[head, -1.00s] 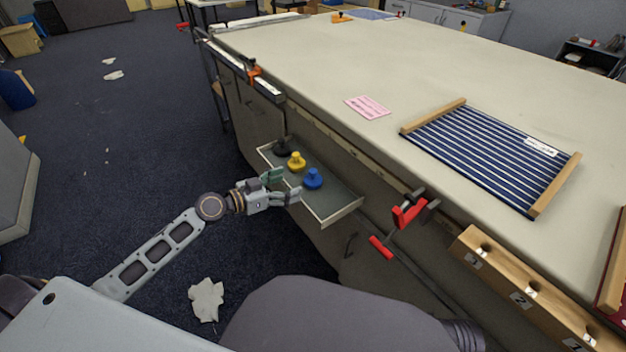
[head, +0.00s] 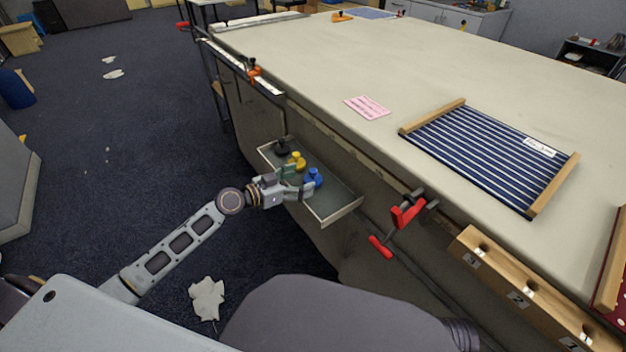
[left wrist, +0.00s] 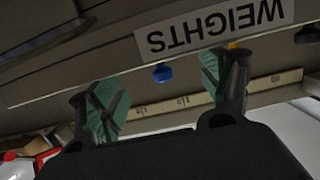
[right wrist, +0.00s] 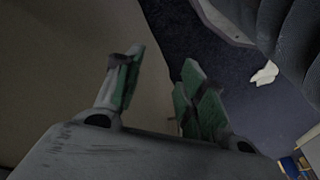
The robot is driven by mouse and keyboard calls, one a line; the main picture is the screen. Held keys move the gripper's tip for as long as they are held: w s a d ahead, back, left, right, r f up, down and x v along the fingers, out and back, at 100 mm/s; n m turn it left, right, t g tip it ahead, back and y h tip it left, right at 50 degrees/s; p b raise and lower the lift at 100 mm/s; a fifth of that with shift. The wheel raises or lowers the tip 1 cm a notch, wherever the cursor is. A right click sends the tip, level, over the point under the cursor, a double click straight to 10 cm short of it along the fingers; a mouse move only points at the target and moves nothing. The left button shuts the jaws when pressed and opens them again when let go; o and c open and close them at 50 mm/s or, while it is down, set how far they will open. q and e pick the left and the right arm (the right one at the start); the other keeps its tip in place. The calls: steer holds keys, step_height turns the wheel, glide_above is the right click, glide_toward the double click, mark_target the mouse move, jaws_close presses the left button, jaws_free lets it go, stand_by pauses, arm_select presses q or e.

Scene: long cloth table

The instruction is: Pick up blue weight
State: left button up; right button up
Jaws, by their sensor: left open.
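The blue weight (head: 315,177) sits in the shallow open drawer (head: 340,207) on the table's side. My left gripper (head: 299,182) is open right beside it, on its left in the head view, and covers part of it. In the left wrist view the blue weight (left wrist: 162,73) shows as a small knob behind the drawer's edge, between the two spread fingers (left wrist: 163,88) and apart from them. My right gripper (right wrist: 162,82) shows only in the right wrist view, with its fingers apart and nothing between them.
A yellow weight (head: 298,160) and a black weight (head: 282,147) stand further back in the drawer. A "WEIGHTS" label (left wrist: 212,29) is on the drawer front. A red clamp (head: 408,212) juts from the table edge.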

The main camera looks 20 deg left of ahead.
mark_target(311, 176)
arm_select(q)
steer(key=shift+x, duration=2.75)
steer(key=c, duration=1.4)
